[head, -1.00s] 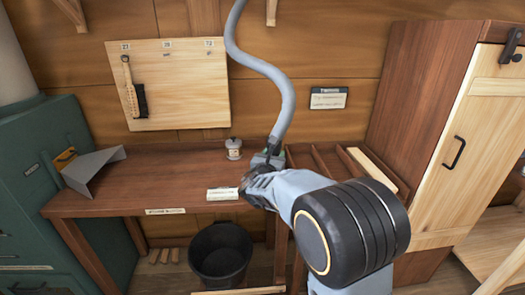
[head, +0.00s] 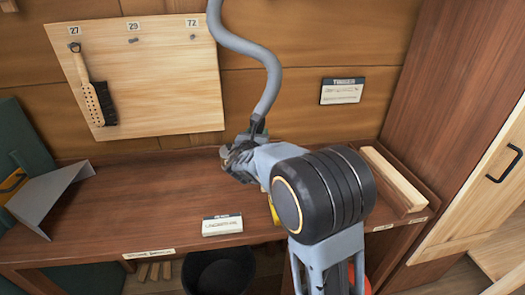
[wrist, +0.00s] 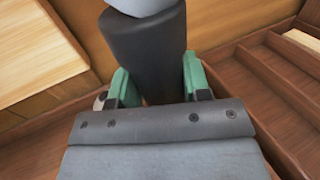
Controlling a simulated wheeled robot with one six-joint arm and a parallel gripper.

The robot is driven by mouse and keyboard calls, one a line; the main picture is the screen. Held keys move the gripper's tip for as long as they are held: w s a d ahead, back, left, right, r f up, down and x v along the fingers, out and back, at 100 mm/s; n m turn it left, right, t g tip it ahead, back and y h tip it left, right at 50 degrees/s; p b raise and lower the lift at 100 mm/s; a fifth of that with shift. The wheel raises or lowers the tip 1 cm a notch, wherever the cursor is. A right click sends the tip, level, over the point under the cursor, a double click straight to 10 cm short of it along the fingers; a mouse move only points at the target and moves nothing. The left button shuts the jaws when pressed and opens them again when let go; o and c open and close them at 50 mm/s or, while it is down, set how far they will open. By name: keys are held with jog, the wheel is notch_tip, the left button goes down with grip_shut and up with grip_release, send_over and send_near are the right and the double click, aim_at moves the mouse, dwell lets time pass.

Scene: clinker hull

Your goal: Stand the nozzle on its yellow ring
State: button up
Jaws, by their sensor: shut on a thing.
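The nozzle is the dark tapered end of the grey hose (head: 262,92), which hangs from above. In the wrist view the dark nozzle (wrist: 145,48) stands between the green finger pads, with the pale hose above it. My gripper (head: 234,158) is shut on the nozzle above the back of the bench; it also shows in the wrist view (wrist: 150,88). The nozzle's lower end is hidden by my gripper. A small yellow patch (head: 273,209) shows on the bench beside my arm, mostly covered; I cannot tell whether it is the yellow ring.
The wooden bench (head: 150,205) is clear on the left, apart from a grey dustpan (head: 45,195) at its end. A black bucket (head: 220,272) is below.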

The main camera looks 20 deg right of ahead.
jog(key=w+d+f, duration=0.2)
jog(key=w+f, duration=0.1)
jog(key=f, duration=0.1)
jog(key=w+d+f+p, duration=0.1)
jog(key=w+d+f, duration=0.2)
jog(key=w+f, duration=0.1)
jog(key=w+d+f+p, duration=0.1)
jog(key=w+d+f, duration=0.1)
jog(key=w+f, duration=0.1)
jog(key=shift+w+d+f, duration=0.15)
jog(key=shift+w+f, duration=0.05)
jog(key=shift+f, duration=0.5)
jog(key=shift+f, duration=0.15)
jog(key=o, duration=1)
